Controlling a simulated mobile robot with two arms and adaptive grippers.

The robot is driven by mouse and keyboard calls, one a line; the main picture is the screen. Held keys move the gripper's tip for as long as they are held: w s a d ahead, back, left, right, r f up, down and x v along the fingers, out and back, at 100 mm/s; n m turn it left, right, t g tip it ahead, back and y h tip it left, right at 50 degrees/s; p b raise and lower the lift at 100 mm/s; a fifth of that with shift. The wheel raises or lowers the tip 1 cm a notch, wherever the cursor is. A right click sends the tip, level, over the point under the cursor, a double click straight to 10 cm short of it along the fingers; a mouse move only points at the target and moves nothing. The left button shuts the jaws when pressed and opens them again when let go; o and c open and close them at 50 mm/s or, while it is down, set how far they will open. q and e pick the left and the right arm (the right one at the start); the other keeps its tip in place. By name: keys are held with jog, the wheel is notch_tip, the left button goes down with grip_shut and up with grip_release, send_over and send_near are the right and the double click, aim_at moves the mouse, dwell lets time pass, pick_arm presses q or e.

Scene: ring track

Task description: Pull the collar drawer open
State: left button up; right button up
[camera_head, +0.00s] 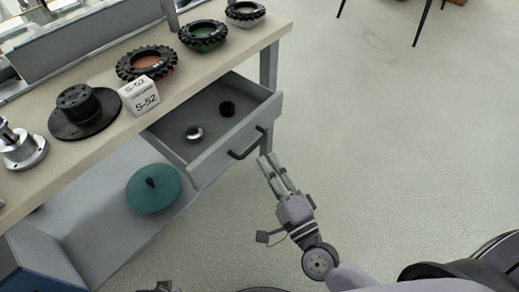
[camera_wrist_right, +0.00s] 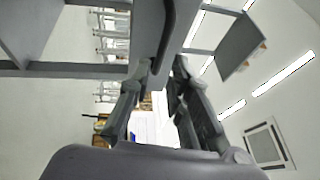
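The grey collar drawer (camera_head: 218,142) stands pulled out from under the bench top. Its inside shows a silver collar (camera_head: 194,133) and a black collar (camera_head: 227,109). A dark bar handle (camera_head: 247,144) is on its front; the handle also shows in the right wrist view (camera_wrist_right: 178,35). My right gripper (camera_head: 269,158) is just off the drawer front, close to the handle's lower right. In the right wrist view its fingers (camera_wrist_right: 160,72) are apart, with the handle close ahead of their tips; I cannot tell whether they touch.
The bench top (camera_head: 200,75) holds several toothed rings, a black flanged hub (camera_head: 83,110), a white S-52 block (camera_head: 139,95) and a silver part (camera_head: 20,147). A teal disc (camera_head: 153,188) lies on the lower shelf.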

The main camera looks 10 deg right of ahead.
jog(key=v, duration=0.5)
jog(key=shift+s, duration=0.1)
jog(key=shift+f, duration=0.1)
